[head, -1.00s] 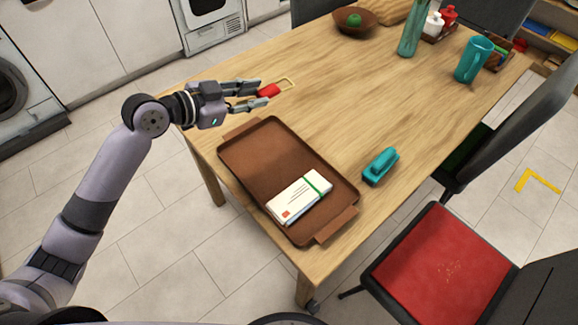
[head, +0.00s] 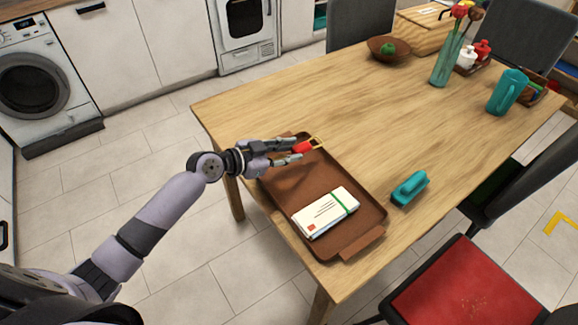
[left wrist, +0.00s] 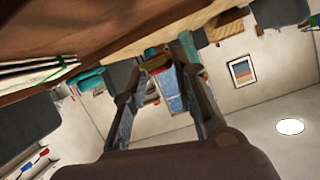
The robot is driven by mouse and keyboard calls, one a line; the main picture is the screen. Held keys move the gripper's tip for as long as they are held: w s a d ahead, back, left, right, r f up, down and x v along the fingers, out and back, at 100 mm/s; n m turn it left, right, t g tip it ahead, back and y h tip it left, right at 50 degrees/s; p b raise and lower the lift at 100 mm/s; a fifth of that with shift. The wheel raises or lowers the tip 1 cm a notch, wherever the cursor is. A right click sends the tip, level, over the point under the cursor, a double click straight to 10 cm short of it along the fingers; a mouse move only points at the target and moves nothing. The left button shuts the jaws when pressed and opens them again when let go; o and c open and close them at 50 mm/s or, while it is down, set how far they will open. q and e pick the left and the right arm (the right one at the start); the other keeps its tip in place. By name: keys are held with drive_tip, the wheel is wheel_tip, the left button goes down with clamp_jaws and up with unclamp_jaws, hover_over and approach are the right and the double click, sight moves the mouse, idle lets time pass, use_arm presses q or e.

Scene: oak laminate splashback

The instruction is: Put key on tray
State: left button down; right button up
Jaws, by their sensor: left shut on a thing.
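The key (head: 304,148) shows as a red piece with a yellow loop at its end. My left gripper (head: 296,151) is shut on the red piece and holds it over the far end of the brown tray (head: 277,200). The gripper's shadow falls on the tray, and the key looks a little above it. In the left wrist view the two fingers (left wrist: 160,95) point away from the camera, and the key is hard to make out between them. My right gripper is not in view.
A bundle of white envelopes (head: 325,212) with a green band lies on the near part of the tray. A teal stapler-like object (head: 410,188) lies right of the tray. A bowl (head: 388,49), a vase (head: 445,65) and a teal jug (head: 507,92) stand farther back. The table's middle is clear.

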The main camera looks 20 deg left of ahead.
sight(288, 172)
use_arm(q)
drive_tip(key=shift+f+b, duration=0.35)
drive_tip(key=shift+f, duration=2.45)
drive_tip(key=shift+f, duration=0.1)
drive_tip(key=c, duration=1.3)
unclamp_jaws()
